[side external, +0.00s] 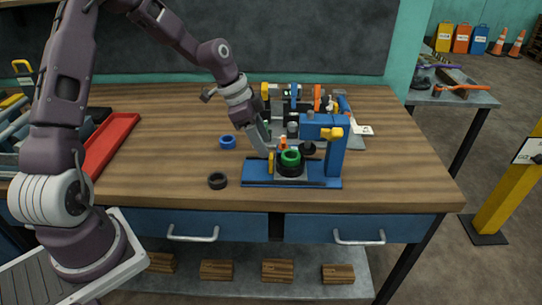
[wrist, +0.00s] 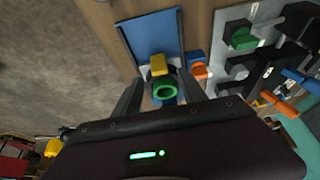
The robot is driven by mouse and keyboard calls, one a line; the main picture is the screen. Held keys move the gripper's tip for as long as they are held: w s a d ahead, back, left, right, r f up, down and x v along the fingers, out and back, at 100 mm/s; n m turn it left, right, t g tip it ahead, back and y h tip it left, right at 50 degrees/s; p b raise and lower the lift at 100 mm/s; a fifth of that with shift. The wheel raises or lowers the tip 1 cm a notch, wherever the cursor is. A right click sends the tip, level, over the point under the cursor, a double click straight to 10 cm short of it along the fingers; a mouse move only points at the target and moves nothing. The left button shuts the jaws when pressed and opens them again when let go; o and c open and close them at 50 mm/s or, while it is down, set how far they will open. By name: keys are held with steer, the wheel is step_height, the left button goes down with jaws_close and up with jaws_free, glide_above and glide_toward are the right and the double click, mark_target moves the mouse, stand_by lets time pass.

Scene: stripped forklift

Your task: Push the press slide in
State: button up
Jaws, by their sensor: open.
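The press (side external: 333,155) is a blue frame with a post, an overhanging head and a flat base (side external: 258,181) near the table's front edge. On the base sits the grey slide block (side external: 291,171), carrying a green ring (side external: 291,156) over a black one, left of the post. A yellow handle (side external: 271,162) stands at the slide's left side. My gripper (side external: 268,149) is open, above and close to the handle. In the wrist view, the handle (wrist: 158,65) and green ring (wrist: 165,90) show between my two fingers (wrist: 163,82); I cannot tell whether they touch.
A blue ring (side external: 228,142) and a black ring (side external: 217,181) lie on the wood left of the press. A grey fixture board with coloured parts (side external: 293,103) stands behind it. A red tray (side external: 112,142) lies at the left. The wood between tray and rings is clear.

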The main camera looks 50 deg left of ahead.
mark_target(271, 158)
steer(key=x, duration=0.6)
jaws_close()
stand_by(1.2)
